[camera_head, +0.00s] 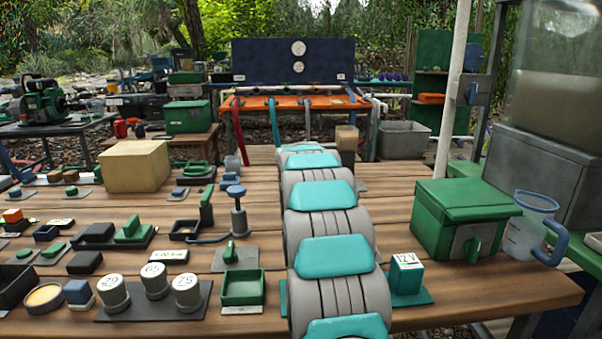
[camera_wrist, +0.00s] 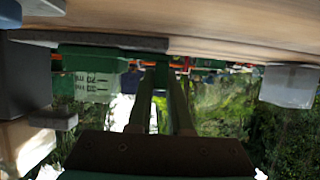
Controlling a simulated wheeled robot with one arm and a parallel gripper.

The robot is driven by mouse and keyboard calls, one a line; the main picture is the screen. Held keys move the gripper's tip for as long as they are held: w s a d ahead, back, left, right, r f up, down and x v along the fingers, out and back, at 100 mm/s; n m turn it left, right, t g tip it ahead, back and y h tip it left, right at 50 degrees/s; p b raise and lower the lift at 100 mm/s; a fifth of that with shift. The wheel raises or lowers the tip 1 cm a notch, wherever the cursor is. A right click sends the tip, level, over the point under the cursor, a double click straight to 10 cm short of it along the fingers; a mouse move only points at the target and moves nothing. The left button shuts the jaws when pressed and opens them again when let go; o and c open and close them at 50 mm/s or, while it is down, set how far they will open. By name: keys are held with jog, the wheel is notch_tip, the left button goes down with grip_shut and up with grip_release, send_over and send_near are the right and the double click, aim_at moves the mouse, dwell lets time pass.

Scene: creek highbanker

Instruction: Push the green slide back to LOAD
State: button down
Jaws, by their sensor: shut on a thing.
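In the wrist view, which is upside down, my gripper (camera_wrist: 162,75) has its two fingers close together, shut on a green part at their tips, which I take for the green slide. Most of the held part is hidden by the fingers. A green block (camera_wrist: 92,62) with a white marked label is beside the fingertips, against a grey plate (camera_wrist: 145,43) on the wooden table; its lettering is too blurred to read. In the head view my arm reaches over the table to its far end and hides my gripper and the slide.
A wooden block (camera_head: 346,142) stands right of my arm's far end, a clear cup (camera_head: 232,164) left of it. A green box (camera_head: 459,215) and jug (camera_head: 533,225) are at right. A cardboard-coloured box (camera_head: 136,167) and several small fixtures fill the left. An orange bench (camera_head: 303,102) stands beyond.

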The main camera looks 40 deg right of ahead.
jog(key=shift+w+a+r+b, duration=0.1)
jog(key=shift+w+a+b, duration=0.45)
jog(key=shift+a, duration=0.4)
jog(key=shift+w+a+r+b, duration=0.1)
jog(key=shift+w+a+b, duration=0.45)
jog(key=shift+a, duration=0.35)
jog(key=c, duration=0.9)
grip_release()
jog(key=shift+w+a+f, duration=0.1)
jog(key=shift+a, duration=0.05)
jog(key=shift+o, duration=0.3)
jog(key=shift+v, duration=3.95)
